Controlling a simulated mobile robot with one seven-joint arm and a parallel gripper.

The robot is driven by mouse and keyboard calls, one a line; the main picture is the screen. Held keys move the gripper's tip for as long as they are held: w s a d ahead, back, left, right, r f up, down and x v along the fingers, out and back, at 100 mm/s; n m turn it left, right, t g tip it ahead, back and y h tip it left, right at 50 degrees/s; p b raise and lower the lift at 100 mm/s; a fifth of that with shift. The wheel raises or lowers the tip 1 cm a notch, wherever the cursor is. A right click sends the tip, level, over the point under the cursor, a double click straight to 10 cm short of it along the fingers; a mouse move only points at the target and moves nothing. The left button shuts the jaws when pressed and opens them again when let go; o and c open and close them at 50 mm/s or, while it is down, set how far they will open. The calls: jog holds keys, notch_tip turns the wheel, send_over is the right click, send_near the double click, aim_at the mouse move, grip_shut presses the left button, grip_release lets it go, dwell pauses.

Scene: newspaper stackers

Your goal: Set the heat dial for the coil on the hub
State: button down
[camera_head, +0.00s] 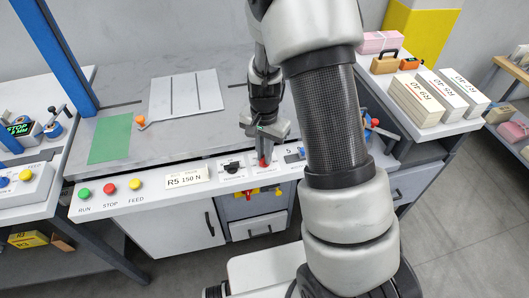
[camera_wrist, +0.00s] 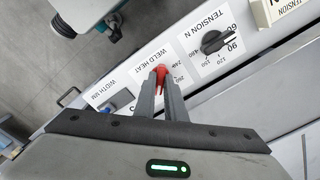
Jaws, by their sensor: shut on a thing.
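The heat dial is a red knob (camera_wrist: 160,74) on the white front panel, under the label "WELD HEAT" in the wrist view. It also shows as a small red spot in the head view (camera_head: 263,162). My gripper (camera_wrist: 161,80) is shut on the red knob, one finger on each side of it. In the head view my gripper (camera_head: 263,152) points down at the panel. The fingers cover part of the scale; "240" and "260" are readable to the right of the knob. No coil or hub can be made out clearly.
A black tension dial (camera_wrist: 213,41) is to the right of the red knob, and a width control (camera_wrist: 117,100) to its left. Green, red and yellow buttons (camera_head: 110,187) and a card reading "R5 150 N" (camera_head: 186,179) are on the panel's left. Stacked blocks (camera_head: 424,99) stand at right.

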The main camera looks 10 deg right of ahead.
dwell(0.3)
jog(key=c, duration=1.8)
grip_release()
jog(key=shift+r, duration=0.1)
notch_tip(320, 180, up, 17)
jog(key=shift+r+p, duration=0.15)
jog(key=shift+p, duration=1.1)
